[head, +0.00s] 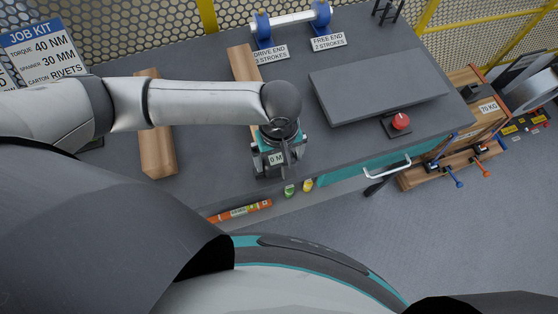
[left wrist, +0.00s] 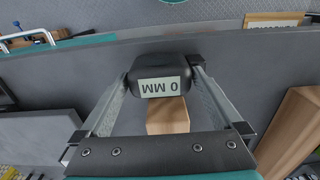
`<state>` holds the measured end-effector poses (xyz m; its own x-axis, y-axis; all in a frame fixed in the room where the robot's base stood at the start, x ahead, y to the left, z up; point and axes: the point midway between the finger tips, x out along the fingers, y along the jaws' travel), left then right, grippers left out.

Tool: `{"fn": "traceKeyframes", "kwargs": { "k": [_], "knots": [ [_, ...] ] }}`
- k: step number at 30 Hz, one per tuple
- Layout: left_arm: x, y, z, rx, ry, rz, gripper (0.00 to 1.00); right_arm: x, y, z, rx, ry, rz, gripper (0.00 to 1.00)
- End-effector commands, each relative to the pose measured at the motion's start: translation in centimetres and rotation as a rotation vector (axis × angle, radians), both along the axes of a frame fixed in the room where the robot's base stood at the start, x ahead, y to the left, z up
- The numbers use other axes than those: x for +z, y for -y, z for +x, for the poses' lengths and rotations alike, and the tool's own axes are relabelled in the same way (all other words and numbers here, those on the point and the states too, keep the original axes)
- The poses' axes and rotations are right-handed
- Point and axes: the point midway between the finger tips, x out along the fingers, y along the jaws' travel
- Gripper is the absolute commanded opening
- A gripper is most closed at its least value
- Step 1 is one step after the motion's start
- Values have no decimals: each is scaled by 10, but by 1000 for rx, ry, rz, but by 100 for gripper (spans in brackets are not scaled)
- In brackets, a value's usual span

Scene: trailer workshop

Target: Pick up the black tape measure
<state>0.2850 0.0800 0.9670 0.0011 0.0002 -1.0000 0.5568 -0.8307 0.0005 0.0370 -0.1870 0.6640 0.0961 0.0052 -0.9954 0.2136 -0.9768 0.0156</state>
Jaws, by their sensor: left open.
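The black tape measure (head: 276,160) sits near the front edge of the grey bench, with a pale label that reads "0 M" in the head view. In the left wrist view the tape measure (left wrist: 160,72) shows its label upside down as "0 MM". My left gripper (left wrist: 162,80) is open, its two fingers on either side of the tape measure. I cannot tell whether the fingers touch it. In the head view the left gripper (head: 280,150) points down over it and hides part of it. My right gripper is not in view.
Two wooden beams, one left (head: 155,155) and one behind my gripper (head: 242,65), lie on the bench (head: 210,60). A grey panel (head: 375,85) and red button (head: 400,121) are to the right.

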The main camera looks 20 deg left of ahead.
Motion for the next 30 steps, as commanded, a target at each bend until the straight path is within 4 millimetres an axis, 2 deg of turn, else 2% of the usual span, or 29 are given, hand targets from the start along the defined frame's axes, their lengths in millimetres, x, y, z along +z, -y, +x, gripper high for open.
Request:
{"fn": "traceKeyframes", "kwargs": {
  "k": [2, 24, 25, 27, 30],
  "knots": [
    [0, 0, 0, 0, 0, 0, 97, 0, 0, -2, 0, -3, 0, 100],
    [1, 0, 0, 1, 0, 0, 13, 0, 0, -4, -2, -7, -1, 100],
    [1, 0, 1, 1, 1, 0, 12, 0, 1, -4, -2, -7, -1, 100],
    [1, 0, 1, 1, 1, 0, 2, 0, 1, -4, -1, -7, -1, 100],
    [1, 0, 1, 1, 1, 0, 0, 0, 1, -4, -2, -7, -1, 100]
  ]
}}
